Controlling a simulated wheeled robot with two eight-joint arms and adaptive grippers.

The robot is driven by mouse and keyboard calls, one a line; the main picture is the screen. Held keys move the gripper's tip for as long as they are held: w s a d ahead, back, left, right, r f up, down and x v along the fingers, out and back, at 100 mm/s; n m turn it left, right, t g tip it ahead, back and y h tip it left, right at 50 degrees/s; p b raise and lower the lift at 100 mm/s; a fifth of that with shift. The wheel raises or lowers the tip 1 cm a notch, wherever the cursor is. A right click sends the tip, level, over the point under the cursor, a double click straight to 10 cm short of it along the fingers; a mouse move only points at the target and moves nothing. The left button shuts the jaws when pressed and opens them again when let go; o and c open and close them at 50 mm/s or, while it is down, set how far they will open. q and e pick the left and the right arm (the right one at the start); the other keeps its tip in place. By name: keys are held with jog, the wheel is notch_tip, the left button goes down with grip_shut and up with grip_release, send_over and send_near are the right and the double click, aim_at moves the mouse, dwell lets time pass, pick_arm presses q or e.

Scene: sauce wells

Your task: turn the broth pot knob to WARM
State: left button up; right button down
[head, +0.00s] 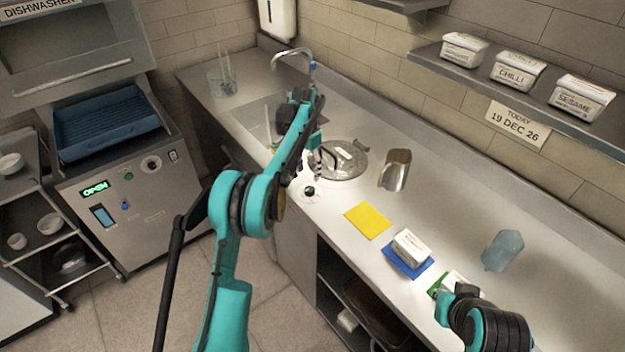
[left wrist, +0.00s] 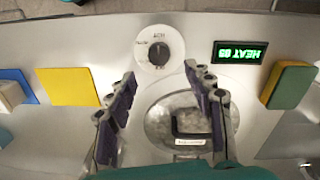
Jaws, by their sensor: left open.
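The broth pot knob (head: 309,191) is a small dark knob on the counter's front edge, in front of the round pot lid (head: 352,171). My left gripper (head: 318,168) is open above the lid, near the knob. In the left wrist view its fingers (left wrist: 160,74) are spread, with the knob just beyond the tips, apart from them. My right gripper (head: 447,300) is by the white container at the lower right; its jaws are unclear.
A green-lit display (left wrist: 240,52), seen upside down, seems to read HEAT with digits. A yellow and green block (left wrist: 288,85) lies beside it. A yellow mat (head: 368,220), a blue mat (head: 398,262) under a white tub (head: 411,246), and a metal jug (head: 396,170) are on the counter.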

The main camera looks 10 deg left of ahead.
aim_at(310, 188)
pick_arm(q)
jog(key=f+b, duration=0.1)
jog(key=f, duration=0.2)
jog(key=f+b, duration=0.1)
jog(key=f, duration=0.3)
jog(key=shift+s+d+f, duration=0.15)
jog(key=shift+d+f, duration=0.05)
jog(key=shift+f, duration=0.05)
jog(key=c, duration=1.2)
